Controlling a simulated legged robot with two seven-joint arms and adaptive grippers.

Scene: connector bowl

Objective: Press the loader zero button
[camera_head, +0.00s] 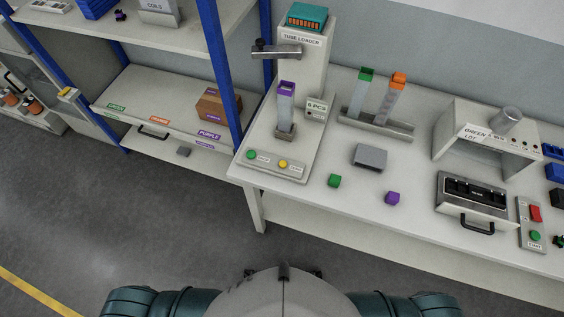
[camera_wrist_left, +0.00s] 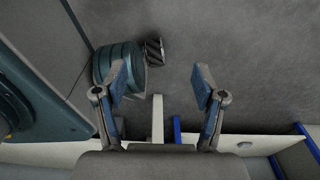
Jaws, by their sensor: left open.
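My left gripper (camera_wrist_left: 160,79) shows in the left wrist view, open and empty over the grey floor, away from the loader. Neither gripper shows in the head view.
A rack (camera_head: 376,124) with green and orange tubes stands behind. A blue shelf post (camera_head: 219,70) rises close to the loader's left.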

